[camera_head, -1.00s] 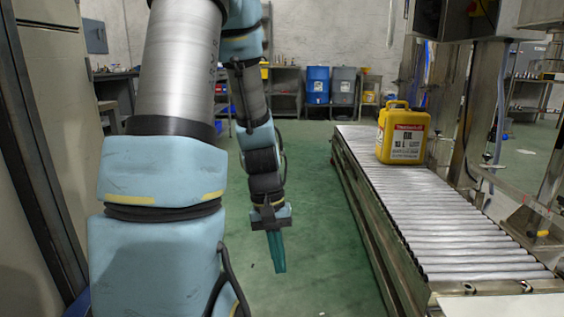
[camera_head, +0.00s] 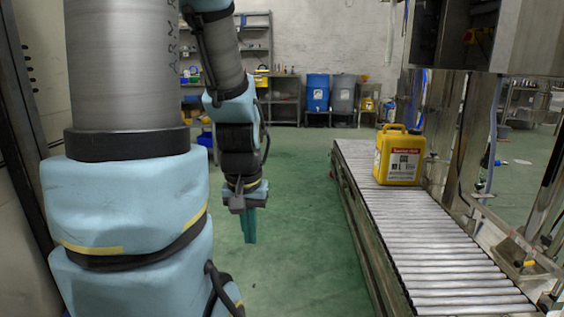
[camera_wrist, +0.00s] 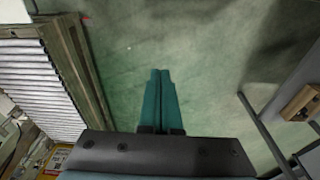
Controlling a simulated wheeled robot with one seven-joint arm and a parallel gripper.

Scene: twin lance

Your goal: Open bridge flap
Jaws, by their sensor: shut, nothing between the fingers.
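My gripper (camera_head: 250,226) hangs pointing down over the green floor, left of the roller conveyor (camera_head: 430,240) and apart from it. Its two teal fingers are together with nothing between them, as the wrist view (camera_wrist: 160,76) also shows. I cannot make out a bridge flap for certain in either view. The conveyor's rollers and side rail also show at the left of the wrist view (camera_wrist: 38,80). The conveyor's near end is cut off at the bottom of the head view.
A yellow canister (camera_head: 398,160) stands on the conveyor. Metal posts and a cabinet (camera_head: 455,35) stand at the right. Blue (camera_head: 317,92) and grey bins (camera_head: 343,95) stand at the back. Green floor (camera_head: 300,200) left of the conveyor is clear. A wooden block (camera_wrist: 300,103) shows at right.

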